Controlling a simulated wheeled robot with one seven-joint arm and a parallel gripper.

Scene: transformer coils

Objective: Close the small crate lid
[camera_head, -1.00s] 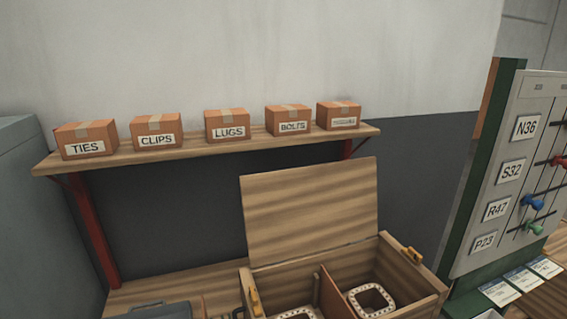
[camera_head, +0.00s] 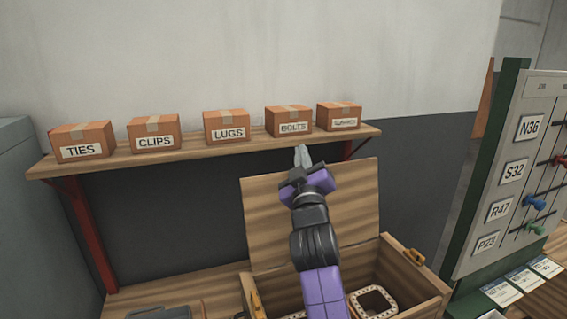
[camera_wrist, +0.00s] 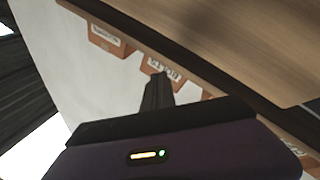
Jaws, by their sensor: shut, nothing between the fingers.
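The small wooden crate (camera_head: 420,287) stands on the bench with its lid (camera_head: 268,215) up, leaning a little back. The lid's wood also fills the upper right of the wrist view (camera_wrist: 240,40). My gripper (camera_head: 301,150) is shut and empty, raised in front of the lid with its fingertips just above the lid's top edge in the head view. In the wrist view the closed fingers (camera_wrist: 157,85) point toward the shelf boxes. I cannot tell whether they touch the lid. My arm hides part of the lid and of the crate's inside.
A shelf (camera_head: 200,150) with several labelled cardboard boxes runs behind and above the crate. Square coil frames (camera_head: 374,301) lie in the crate, beside a divider. A green-edged panel (camera_head: 500,190) with pegs stands at right. A dark case (camera_head: 160,312) lies at front left.

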